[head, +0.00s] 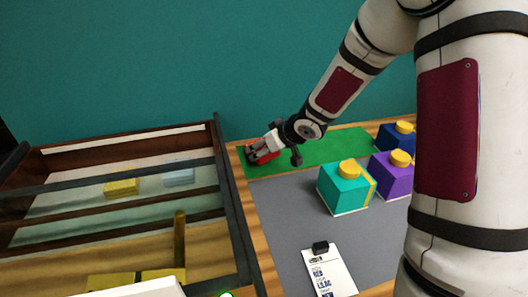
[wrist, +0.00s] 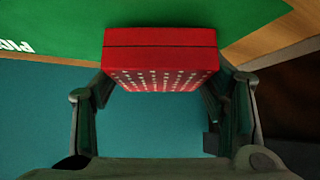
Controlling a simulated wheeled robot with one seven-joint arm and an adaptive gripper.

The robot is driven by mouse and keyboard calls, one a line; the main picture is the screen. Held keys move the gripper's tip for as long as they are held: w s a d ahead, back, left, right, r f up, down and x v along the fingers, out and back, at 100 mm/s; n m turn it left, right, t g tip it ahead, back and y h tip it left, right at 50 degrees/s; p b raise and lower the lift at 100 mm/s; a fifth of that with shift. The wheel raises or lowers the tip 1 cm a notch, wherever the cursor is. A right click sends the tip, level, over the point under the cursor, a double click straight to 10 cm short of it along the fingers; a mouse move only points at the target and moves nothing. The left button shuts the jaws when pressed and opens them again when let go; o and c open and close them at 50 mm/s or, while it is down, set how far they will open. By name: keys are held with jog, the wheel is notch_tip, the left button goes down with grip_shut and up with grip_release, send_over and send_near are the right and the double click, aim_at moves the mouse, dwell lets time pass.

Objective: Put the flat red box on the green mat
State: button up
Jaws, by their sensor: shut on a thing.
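My gripper (head: 264,148) is shut on the flat red box (head: 250,155) at the left end of the green mat (head: 325,148). In the wrist view the red box (wrist: 160,37) sits between the two fingers, with white dots on one face and a dark line along the other. The green mat (wrist: 65,25) shows behind the box in that view. I cannot tell whether the box touches the mat. The fingers hide part of the box in the head view.
Teal (head: 342,188), purple (head: 390,175) and blue (head: 392,136) boxes with yellow tops stand to the right. A dark-framed case (head: 232,200) with yellow and pale blue boxes is at left. A printed card (head: 330,270) lies in front. The grey surface (head: 285,205) between has free room.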

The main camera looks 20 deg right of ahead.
jog(key=shift+f, duration=0.5)
jog(key=shift+f, duration=0.2)
jog(key=o, duration=1.4)
jog(key=shift+c, duration=0.2)
